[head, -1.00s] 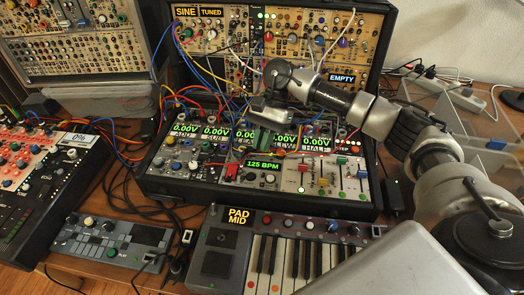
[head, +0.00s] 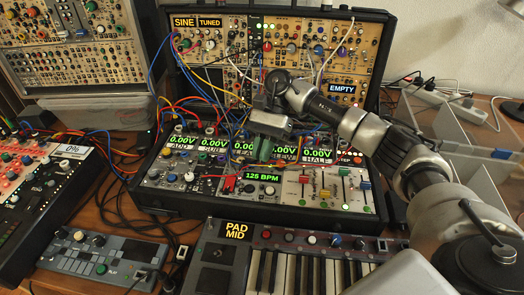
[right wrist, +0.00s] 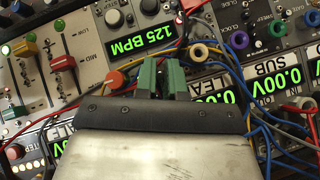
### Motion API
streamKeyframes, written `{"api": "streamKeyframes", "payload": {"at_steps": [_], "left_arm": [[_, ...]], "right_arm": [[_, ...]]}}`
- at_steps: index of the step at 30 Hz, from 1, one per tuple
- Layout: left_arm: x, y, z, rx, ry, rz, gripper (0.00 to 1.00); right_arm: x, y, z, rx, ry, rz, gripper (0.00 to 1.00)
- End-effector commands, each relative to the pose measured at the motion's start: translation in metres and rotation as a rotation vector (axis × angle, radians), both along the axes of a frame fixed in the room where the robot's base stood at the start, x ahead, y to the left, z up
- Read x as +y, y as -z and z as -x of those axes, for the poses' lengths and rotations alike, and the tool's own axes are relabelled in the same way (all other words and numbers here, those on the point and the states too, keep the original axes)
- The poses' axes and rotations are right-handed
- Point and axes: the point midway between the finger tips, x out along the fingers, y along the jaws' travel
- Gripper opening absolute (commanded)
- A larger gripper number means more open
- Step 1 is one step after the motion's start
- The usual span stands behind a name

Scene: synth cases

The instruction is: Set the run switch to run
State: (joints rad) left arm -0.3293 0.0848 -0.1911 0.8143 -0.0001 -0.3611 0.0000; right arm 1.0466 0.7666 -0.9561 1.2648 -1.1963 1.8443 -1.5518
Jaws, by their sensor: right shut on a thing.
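My right gripper (right wrist: 161,78) reaches down to the modular synth panel, and in the head view its body (head: 268,125) covers the middle of the case. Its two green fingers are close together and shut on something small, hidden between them. The fingertips are beside the clock module with the green 125 BPM display (head: 262,177), which also shows upside down in the wrist view (right wrist: 140,38). I cannot make out a switch marked run; it may be behind the fingers. My left gripper is not in view.
Blue, red and yellow patch cables (right wrist: 232,75) run close around the fingers. A fader module (head: 325,188) stands right of the clock module. The keyboard (head: 290,262) lies in front of the case, a small controller (head: 100,258) at front left.

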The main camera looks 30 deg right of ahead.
Motion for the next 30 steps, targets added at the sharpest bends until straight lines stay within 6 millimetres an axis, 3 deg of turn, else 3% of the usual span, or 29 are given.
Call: {"api": "streamKeyframes", "payload": {"at_steps": [4, 5, 9, 20, 26, 30], "left_arm": [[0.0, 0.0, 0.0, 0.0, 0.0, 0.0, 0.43], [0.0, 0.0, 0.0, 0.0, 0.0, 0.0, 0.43], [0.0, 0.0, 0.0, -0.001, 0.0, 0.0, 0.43], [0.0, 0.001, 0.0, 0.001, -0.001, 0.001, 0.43], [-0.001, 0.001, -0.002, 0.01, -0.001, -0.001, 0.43], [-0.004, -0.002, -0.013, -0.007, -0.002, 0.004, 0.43]], "right_arm": [[0.0, 0.0, 0.0, -0.001, 0.002, -0.001, 0.0], [0.0, 0.0, 0.0, -0.001, 0.002, -0.001, 0.14], [0.0, 0.0, 0.0, -0.001, 0.001, 0.0, 0.35], [0.0, -0.006, 0.0, -0.002, 0.001, -0.001, 0.35], [0.0, -0.039, -0.001, -0.006, 0.0, -0.001, 0.35], [-0.017, -0.056, 0.024, -0.002, 0.003, 0.003, 0.35]]}}
